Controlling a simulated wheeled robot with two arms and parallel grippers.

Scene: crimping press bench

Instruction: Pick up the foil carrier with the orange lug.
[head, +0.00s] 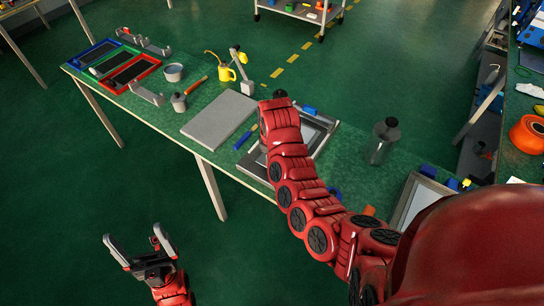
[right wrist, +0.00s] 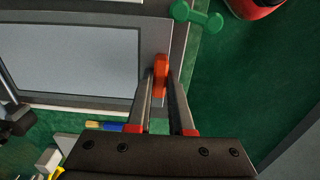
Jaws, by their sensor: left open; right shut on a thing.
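The foil carrier (right wrist: 70,65) is a grey frame around a pale grey-blue sheet. In the right wrist view its orange lug (right wrist: 160,76) stands at its edge, between the fingers of my right gripper (right wrist: 164,82), which is shut on it. In the head view the carrier (head: 313,131) lies on the green bench, partly covered by my right arm; its lug and my right fingertips are hidden there. I cannot tell whether the carrier is lifted. My left gripper (head: 138,237) is open and empty, in front of the bench over the floor.
A grey slab (head: 219,120) lies left of the carrier, and a dark canister (head: 382,142) stands right of it. Another framed panel (head: 405,205) lies at the bench's right. Trays, a yellow oil can (head: 226,72) and cups stand farther left. A green knobbed piece (right wrist: 197,18) is near the lug.

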